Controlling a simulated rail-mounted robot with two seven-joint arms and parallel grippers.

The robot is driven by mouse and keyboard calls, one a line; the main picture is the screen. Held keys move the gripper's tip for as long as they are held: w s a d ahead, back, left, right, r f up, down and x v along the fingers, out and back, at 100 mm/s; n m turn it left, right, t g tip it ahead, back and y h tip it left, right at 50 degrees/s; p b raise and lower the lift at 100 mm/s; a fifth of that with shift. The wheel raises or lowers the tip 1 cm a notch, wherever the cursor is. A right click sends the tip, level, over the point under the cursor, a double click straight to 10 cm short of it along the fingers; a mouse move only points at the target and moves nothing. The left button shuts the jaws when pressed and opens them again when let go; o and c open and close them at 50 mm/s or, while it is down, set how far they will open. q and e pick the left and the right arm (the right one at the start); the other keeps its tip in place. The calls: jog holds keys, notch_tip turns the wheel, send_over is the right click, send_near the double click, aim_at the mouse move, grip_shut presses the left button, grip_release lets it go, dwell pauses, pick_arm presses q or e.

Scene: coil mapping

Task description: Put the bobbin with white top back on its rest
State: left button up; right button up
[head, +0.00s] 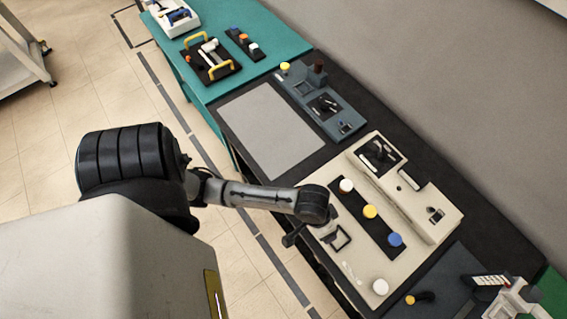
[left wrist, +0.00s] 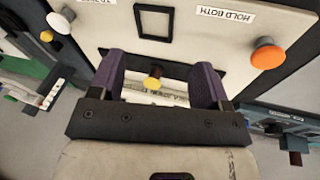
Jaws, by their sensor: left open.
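On the cream panel (head: 420,190), a bobbin with a white top (head: 346,185) stands at the far end of a black strip (head: 358,220). A yellow-topped bobbin (head: 370,211) and a blue-topped bobbin (head: 395,240) stand beside it. Another white round top (head: 380,286) shows at the panel's near corner. My left gripper (head: 295,236) is low at the panel's left edge, beside a square black frame (head: 340,237).
An orange round piece (left wrist: 268,55) and a white disc (left wrist: 58,23) flank the frame in the left wrist view. A grey-blue panel (head: 320,102) and a bare grey plate (head: 270,128) lie farther back. A dark panel with a yellow knob (head: 410,299) is at lower right.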

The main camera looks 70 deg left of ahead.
pick_arm(q)
jog(key=s+a+r+m+y, duration=0.1)
jog(key=s+a+m, duration=0.1)
jog(key=s, duration=0.3)
jog(key=s+a+r+m+t+y, duration=0.1)
jog(key=s+a, duration=0.1)
jog(key=s, duration=0.3)
jog(key=shift+s+a+r+m, duration=0.15)
jog(key=shift+a+r+m, duration=0.15)
jog(key=shift+a+m, duration=0.1)
jog(key=shift+r, duration=0.1)
notch_tip(320, 180, up, 16)
jog(key=p, duration=1.6)
jog(key=shift+r, duration=0.2)
